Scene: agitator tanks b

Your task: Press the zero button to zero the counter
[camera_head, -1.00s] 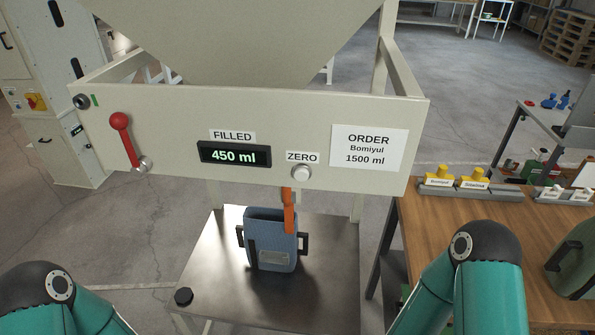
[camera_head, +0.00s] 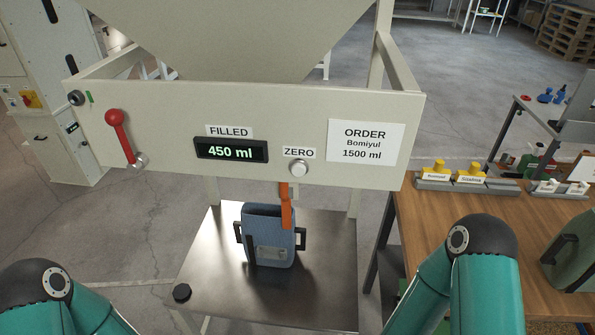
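The zero button (camera_head: 298,168) is a round whitish knob on the front panel of the filling machine (camera_head: 150,115), just under the ZERO label (camera_head: 299,153). The counter display (camera_head: 231,150) to its left reads 450 ml, under a FILLED label (camera_head: 229,131). An order card (camera_head: 365,143) reads Bomiyul 1500 ml. Only my two teal arms show, at the lower left and lower right, well apart from the button. Neither gripper is in view.
A red lever (camera_head: 119,137) is on the panel's left. A blue container (camera_head: 268,236) stands on a metal table (camera_head: 215,280) below an orange spout (camera_head: 286,207). A wooden table (camera_head: 435,215) at right holds yellow-topped labelled items (camera_head: 470,172) and a green container (camera_head: 575,252).

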